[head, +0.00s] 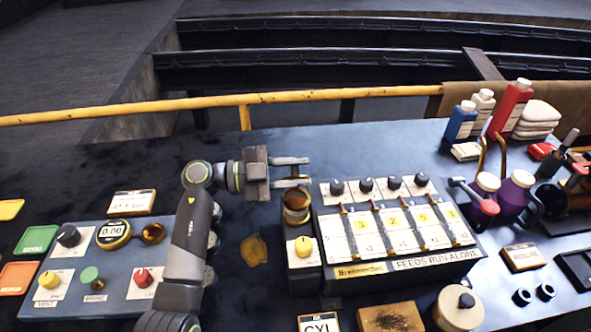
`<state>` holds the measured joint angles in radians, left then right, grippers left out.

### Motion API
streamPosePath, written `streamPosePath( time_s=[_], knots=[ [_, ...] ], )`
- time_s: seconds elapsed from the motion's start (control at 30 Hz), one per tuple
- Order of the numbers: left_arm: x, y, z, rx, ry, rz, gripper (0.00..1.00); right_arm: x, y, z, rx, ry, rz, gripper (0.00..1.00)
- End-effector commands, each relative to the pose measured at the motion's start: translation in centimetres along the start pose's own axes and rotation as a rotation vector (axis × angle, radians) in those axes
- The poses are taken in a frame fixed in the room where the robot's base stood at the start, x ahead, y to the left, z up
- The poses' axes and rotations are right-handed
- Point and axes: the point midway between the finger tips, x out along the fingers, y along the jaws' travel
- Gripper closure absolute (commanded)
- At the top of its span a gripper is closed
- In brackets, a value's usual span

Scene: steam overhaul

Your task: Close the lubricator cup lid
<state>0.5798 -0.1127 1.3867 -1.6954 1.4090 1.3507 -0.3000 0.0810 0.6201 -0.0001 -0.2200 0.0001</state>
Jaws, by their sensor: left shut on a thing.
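The lubricator cup (296,213) is a small brownish cup at the back left corner of the grey feed box (400,270). My left gripper (297,173) comes in from the left, just behind and above the cup. The left gripper is shut on the cup's lid, which is mostly hidden by the fingers. The lid's exact angle cannot be told. My right gripper is not in view.
Feed knobs (336,187) stand close to the right of the cup. A yellow knob (304,246) is in front of it. A yellow spill (254,250) lies on the bench. Bottles (510,108) and purple oil cans (513,195) stand at right. A yellow rail (190,104) runs behind.

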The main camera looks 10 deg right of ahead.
Motion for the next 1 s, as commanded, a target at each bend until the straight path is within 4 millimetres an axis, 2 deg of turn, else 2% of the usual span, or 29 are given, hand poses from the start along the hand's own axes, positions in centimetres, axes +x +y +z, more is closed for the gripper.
streamPosePath(
  time_s=[0.73,0.77,0.8,0.87,1.0],
  knots=[
    [-0.04,0.22,0.09,0.016,-0.002,0.002,0.94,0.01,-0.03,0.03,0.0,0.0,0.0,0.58],
    [-0.04,0.22,0.1,0.016,-0.002,0.002,0.69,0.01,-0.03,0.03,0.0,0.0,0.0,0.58],
    [-0.04,0.22,0.09,0.017,-0.002,0.002,0.64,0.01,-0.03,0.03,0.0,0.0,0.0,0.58],
    [-0.04,0.2,0.07,0.017,-0.002,0.002,0.57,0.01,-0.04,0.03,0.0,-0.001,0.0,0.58],
    [-0.03,0.16,0.03,0.018,-0.001,0.001,0.57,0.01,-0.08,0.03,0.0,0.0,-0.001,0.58]
  ],
)
